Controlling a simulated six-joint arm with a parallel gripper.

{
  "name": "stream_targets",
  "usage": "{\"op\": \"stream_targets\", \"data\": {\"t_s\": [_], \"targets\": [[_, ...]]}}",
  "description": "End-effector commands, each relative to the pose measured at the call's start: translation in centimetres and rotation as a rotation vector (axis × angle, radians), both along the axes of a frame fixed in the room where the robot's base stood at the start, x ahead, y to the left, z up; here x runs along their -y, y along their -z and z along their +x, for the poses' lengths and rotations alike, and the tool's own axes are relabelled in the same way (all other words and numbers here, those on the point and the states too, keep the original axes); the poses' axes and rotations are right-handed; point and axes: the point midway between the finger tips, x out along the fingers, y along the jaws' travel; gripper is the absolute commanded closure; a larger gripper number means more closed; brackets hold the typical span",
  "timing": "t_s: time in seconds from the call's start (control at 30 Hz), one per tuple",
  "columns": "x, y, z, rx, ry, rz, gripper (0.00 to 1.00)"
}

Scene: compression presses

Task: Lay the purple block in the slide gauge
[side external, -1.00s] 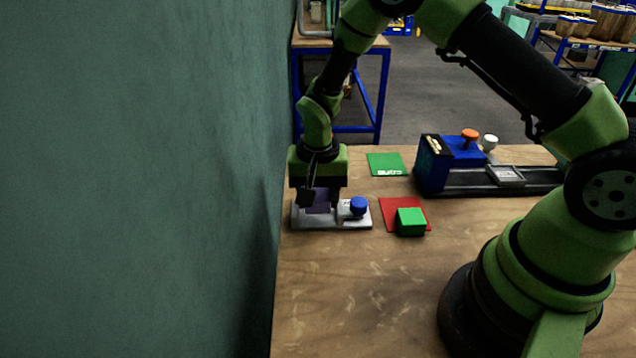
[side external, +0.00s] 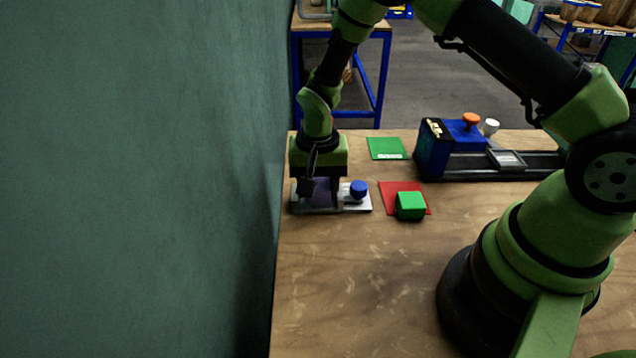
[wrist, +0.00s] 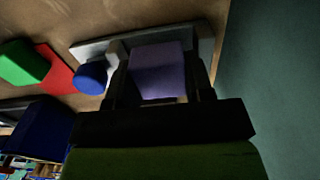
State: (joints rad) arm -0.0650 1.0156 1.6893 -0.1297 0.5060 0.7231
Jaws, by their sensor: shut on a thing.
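The purple block (wrist: 157,70) is between the two fingers of my gripper (wrist: 160,95) in the wrist view. In the side view my gripper (side external: 320,188) is shut on the purple block (side external: 321,190), partly hidden behind a finger. The slide gauge (side external: 352,206) is a grey plate with a blue knob (side external: 358,188). The block is at the gauge, left of the knob. I cannot tell whether its underside touches the plate. In the wrist view the gauge (wrist: 90,50) shows around the block, with the blue knob (wrist: 91,77) beside it.
A green block (side external: 410,205) sits on a red mat (side external: 388,192) right of the gauge. A green mat (side external: 388,149) lies behind. A blue and black press (side external: 455,145) with an orange knob stands at the back right. A green wall (side external: 140,180) is close on the left.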

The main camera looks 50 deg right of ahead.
Motion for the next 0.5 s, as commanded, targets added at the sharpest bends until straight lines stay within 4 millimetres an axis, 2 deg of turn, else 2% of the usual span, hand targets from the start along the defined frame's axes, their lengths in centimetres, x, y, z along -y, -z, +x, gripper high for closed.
{"op": "stream_targets", "data": {"t_s": [0.5], "targets": [[0.00, 0.32, 0.01, 0.000, 0.000, 0.000, 0.74]]}}
